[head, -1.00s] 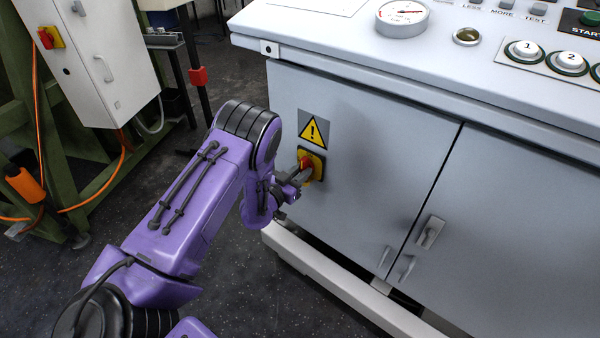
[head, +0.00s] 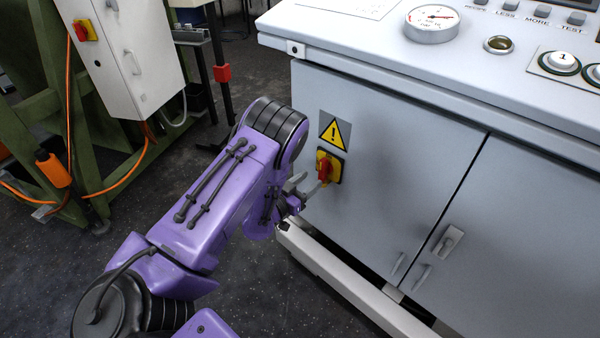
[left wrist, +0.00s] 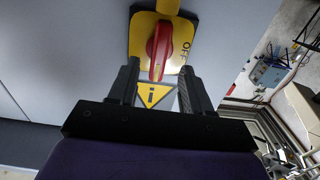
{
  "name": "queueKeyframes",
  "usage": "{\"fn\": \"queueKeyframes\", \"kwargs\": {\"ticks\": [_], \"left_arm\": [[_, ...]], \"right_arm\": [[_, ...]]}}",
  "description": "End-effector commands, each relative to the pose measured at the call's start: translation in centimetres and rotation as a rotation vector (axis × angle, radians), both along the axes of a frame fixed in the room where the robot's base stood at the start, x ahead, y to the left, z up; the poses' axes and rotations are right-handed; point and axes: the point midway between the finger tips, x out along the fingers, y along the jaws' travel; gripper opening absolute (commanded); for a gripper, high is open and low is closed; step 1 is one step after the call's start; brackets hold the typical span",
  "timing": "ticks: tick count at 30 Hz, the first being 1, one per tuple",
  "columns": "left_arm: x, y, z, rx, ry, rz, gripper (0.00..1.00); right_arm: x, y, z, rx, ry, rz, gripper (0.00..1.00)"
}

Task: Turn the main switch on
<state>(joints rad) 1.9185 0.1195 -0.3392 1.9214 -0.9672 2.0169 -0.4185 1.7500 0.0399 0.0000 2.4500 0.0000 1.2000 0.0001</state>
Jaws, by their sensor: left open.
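The main switch (head: 325,169) is a red handle on a yellow plate, mounted on the grey cabinet's front below a yellow warning triangle (head: 334,133). Its handle stands upright. In the left wrist view the red handle (left wrist: 160,50) lies along the picture's vertical, with "OFF" lettering on the plate to its right. My left gripper (head: 309,190) is open and empty, just left of and below the switch. In the left wrist view its two fingers (left wrist: 157,84) lie either side of the handle's line, seemingly short of the handle. My right gripper is not in view.
The cabinet (head: 390,150) fills the right side, with door handles (head: 448,241) and a top panel with a gauge (head: 432,22) and buttons. A white box (head: 125,50) with another red-yellow switch (head: 85,30) hangs on a green frame at left. Dark floor lies between.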

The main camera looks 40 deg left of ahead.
Motion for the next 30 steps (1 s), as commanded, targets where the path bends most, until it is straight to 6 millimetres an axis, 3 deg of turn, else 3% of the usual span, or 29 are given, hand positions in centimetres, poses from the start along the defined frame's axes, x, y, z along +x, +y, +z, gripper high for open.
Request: {"fn": "queueKeyframes", "kwargs": {"ticks": [4,9,26,30], "left_arm": [[-3.3,0.2,-0.1,0.0,0.004,-0.001,0.49],[-5.1,0.4,0.0,0.001,0.001,-0.002,0.49],[-5.3,0.4,0.0,-0.004,0.0,-0.001,0.49],[-6.0,0.7,-2.2,-0.019,0.117,0.035,0.49]], "right_arm": [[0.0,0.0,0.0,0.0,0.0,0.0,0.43],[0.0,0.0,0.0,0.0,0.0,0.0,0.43],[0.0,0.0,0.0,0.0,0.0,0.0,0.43],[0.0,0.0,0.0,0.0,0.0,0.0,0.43]]}}
